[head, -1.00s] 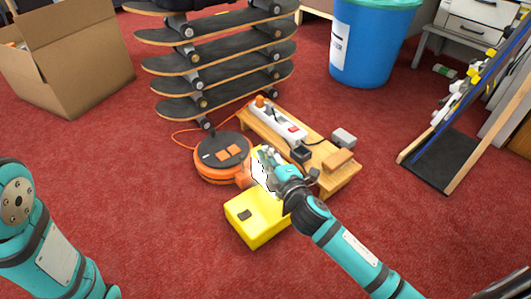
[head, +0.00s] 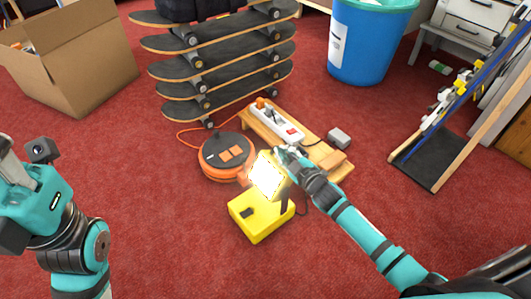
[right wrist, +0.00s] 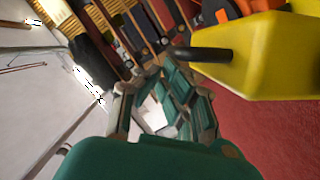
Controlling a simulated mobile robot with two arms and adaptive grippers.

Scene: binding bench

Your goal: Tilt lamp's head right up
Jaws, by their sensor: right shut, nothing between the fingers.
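The work lamp has a yellow box base (head: 258,220) on the red carpet. Its lit head (head: 268,177) stands above the base, tilted, with the bright face showing toward the head camera. My right gripper (head: 284,153) is shut and empty, close to the upper right edge of the lamp head; I cannot tell whether it touches. In the right wrist view the shut fingers (right wrist: 165,105) show beside the yellow base (right wrist: 262,55). My left arm shows at the left of the head view, but its fingers are not visible.
An orange cable reel (head: 227,156) sits just left of the lamp. A wooden bench (head: 335,172) with a power strip (head: 277,122) stands behind. Stacked skateboards (head: 220,75), a cardboard box (head: 75,65) and a blue bin (head: 368,45) are farther back. Carpet in front is clear.

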